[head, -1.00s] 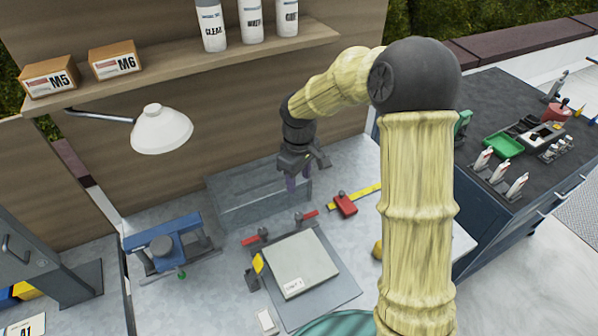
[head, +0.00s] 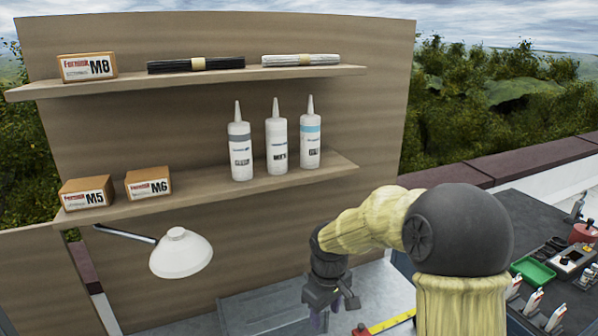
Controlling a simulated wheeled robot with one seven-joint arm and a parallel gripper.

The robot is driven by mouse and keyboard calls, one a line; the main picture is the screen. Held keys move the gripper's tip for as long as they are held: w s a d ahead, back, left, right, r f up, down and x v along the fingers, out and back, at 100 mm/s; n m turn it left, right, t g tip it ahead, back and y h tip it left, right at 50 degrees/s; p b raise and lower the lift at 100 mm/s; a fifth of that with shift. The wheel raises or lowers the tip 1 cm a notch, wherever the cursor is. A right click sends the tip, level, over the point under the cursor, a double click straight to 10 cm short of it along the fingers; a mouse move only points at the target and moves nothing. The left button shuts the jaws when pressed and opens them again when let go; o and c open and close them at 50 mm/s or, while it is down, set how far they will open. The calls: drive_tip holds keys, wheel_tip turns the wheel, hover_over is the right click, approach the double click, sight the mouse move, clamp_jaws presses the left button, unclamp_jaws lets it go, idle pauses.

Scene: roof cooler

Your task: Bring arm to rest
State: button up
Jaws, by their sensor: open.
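My gripper (head: 322,316) hangs at the end of my bent, wood-textured arm in the lower middle of the head view. It points down above the grey workbench (head: 378,277), in front of the wooden back panel. Its jaws are open, with nothing seen between them. The fingertips reach close to the bottom edge of the picture, so what lies right below them is cut off.
A white lamp (head: 181,254) sticks out at left. The lower shelf (head: 215,192) holds boxes and three bottles (head: 277,145); the upper shelf (head: 200,80) holds a box and two bundles. A dark side bench with a green tray (head: 533,271) stands at right.

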drive_tip(key=s+d+m+t, duration=0.1)
drive_tip(key=s+d+m, duration=0.3)
drive_tip(key=s, duration=0.3)
drive_tip(key=s+d+m+t, duration=0.1)
drive_tip(key=s+d+m, duration=0.3)
drive_tip(key=s, duration=0.4)
drive_tip(key=shift+d, duration=0.4)
drive_tip(key=shift+r, duration=0.1)
